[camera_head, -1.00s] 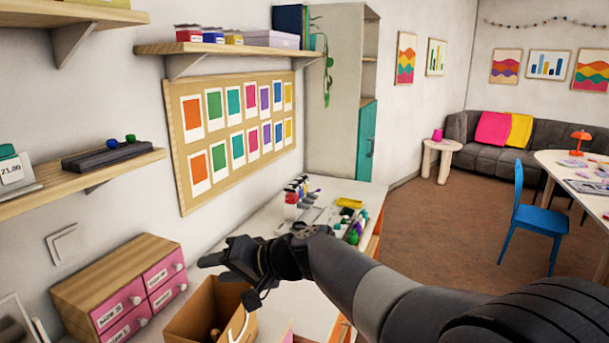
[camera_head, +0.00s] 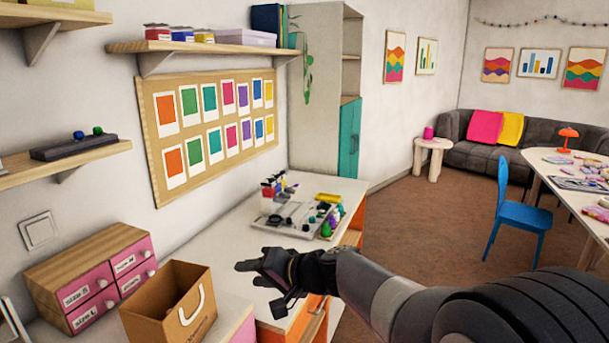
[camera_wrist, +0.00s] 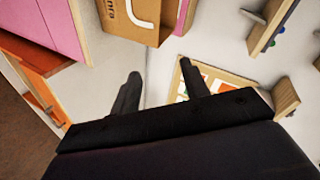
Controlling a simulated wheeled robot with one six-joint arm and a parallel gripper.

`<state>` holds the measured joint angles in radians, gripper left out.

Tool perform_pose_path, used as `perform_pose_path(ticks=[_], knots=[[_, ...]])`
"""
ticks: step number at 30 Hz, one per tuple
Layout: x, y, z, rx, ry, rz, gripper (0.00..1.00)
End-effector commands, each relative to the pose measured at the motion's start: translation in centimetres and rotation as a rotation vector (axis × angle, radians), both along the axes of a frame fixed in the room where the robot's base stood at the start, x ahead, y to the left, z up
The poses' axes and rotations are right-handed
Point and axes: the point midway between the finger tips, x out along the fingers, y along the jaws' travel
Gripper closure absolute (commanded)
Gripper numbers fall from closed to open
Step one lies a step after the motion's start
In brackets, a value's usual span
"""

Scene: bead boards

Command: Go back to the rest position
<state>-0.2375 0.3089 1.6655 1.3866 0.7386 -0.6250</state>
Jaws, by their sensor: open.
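My gripper (camera_head: 246,274) is in the middle of the head view, over the front part of the white counter (camera_head: 222,243), to the right of a brown paper bag (camera_head: 140,319). Its fingers are apart and nothing is between them. The bag also shows at the top of the wrist view (camera_wrist: 118,22). My arm reaches in from the lower right of the head view.
A wooden box with pink drawers (camera_head: 62,267) stands left of the bag. Bottles and a tray (camera_head: 283,222) sit farther back on the counter. Shelves (camera_head: 195,46) stick out from the left wall. A blue chair (camera_head: 524,215) and open floor (camera_head: 420,215) lie to the right.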

Motion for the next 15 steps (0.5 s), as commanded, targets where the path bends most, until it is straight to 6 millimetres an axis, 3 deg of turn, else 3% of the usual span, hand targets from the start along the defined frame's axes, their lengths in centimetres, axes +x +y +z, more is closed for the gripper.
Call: perform_pose_path(ticks=[15], knots=[[2.8, -7.6, -6.4, 0.013, 0.000, -0.222, 0.57]])
